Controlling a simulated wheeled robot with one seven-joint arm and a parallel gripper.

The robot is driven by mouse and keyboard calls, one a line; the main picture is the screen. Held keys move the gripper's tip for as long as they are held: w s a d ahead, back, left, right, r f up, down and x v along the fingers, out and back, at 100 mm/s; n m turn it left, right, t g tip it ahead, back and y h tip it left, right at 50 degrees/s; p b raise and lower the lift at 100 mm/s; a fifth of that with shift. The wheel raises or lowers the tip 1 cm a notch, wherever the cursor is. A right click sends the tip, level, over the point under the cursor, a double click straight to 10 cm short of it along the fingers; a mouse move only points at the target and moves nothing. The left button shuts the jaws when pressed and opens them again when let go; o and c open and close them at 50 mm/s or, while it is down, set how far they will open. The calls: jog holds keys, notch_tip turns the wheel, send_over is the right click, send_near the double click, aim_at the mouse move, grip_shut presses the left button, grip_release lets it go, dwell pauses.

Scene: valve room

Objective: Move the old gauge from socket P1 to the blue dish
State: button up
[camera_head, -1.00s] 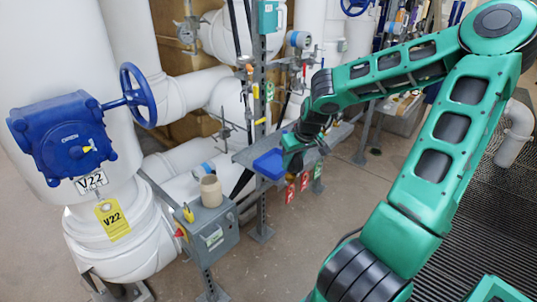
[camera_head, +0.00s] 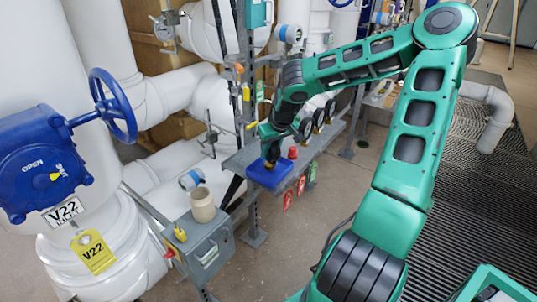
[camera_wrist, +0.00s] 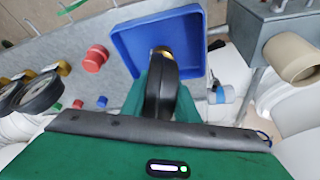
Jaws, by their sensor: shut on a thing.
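The blue dish (camera_head: 282,178) sits on the near end of the grey shelf in the head view. It fills the upper middle of the wrist view (camera_wrist: 125,45). My gripper (camera_head: 268,150) is over the dish and shut on a black round gauge with a brass stem. In the wrist view the gauge (camera_wrist: 161,92) is seen edge-on between my green fingers (camera_wrist: 160,98), its brass end over the dish floor. I cannot tell whether the stem touches the dish. Socket P1 cannot be made out by its label.
Several black gauges (camera_head: 318,119) stand along the shelf beyond the dish; two show in the wrist view (camera_wrist: 38,93). A red cap (camera_wrist: 95,58) is beside the dish. A beige cup (camera_head: 203,205) stands on a grey box (camera_head: 208,247). The blue valve V22 (camera_head: 40,165) is at left.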

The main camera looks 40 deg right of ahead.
jog(key=shift+d+f, duration=0.1)
jog(key=shift+f, duration=0.75)
jog(key=o, duration=0.9)
jog(key=shift+f, duration=0.1)
